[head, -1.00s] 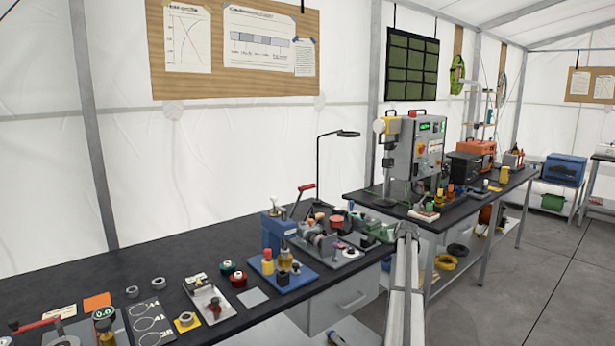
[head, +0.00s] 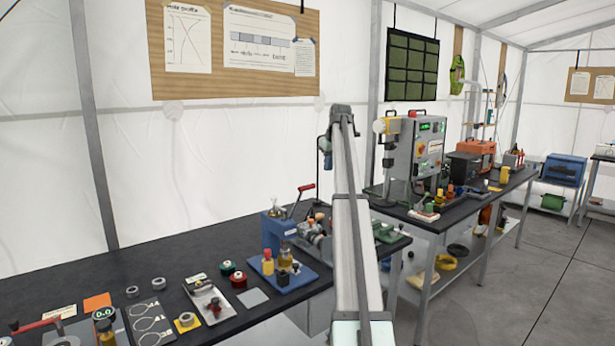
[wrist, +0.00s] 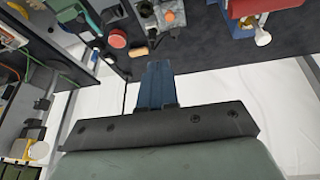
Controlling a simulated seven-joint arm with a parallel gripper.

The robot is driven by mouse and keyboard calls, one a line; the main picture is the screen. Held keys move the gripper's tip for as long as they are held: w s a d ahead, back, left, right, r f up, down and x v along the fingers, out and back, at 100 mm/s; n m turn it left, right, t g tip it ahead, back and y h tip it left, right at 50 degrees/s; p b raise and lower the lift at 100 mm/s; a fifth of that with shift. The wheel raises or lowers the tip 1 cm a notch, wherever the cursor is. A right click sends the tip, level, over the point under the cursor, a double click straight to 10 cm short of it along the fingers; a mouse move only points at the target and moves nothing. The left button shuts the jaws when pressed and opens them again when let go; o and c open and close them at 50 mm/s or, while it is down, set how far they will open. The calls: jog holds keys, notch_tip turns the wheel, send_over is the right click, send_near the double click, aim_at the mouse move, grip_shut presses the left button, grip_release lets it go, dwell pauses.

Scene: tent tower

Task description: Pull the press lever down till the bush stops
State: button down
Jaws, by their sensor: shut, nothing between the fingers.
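The press (head: 275,236) is a blue bench press on the black bench in the head view. Its press lever (head: 305,187) has a red grip and stands tilted up to the right. My gripper (head: 325,160) hangs above and to the right of the lever, apart from it. In the wrist view the fingers of my gripper (wrist: 157,78) are together and empty. A red and blue part (wrist: 245,10) at the top right there is probably the press with its lever. The bush is too small to tell.
My arm hides part of the bench right of the press. A blue tray (head: 290,280) with bottles stands before the press. A black desk lamp, mostly hidden, stands behind. A second bench (head: 480,200) carries a grey machine (head: 420,145). The air above the press is clear.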

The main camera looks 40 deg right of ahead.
jog(key=a+r+n+g+y, duration=0.1)
jog(key=a+r+g, duration=0.1)
jog(key=a+r, duration=0.8)
jog(key=shift+s+a+r, duration=0.25)
jog(key=shift+a+r, duration=0.05)
jog(key=shift+r, duration=0.15)
jog(key=shift+f, duration=0.1)
jog(key=shift+s+f+x, duration=0.1)
jog(key=shift+s+x, duration=0.4)
jog(key=shift+x, duration=1.65)
jog(key=shift+s+f+x, duration=0.1)
jog(key=shift+s+x, duration=0.35)
jog(key=shift+x, duration=1.65)
jog(key=shift+s+f+x, duration=0.1)
jog(key=shift+s+x, duration=0.4)
jog(key=shift+x, duration=1.65)
jog(key=shift+s+a, duration=0.1)
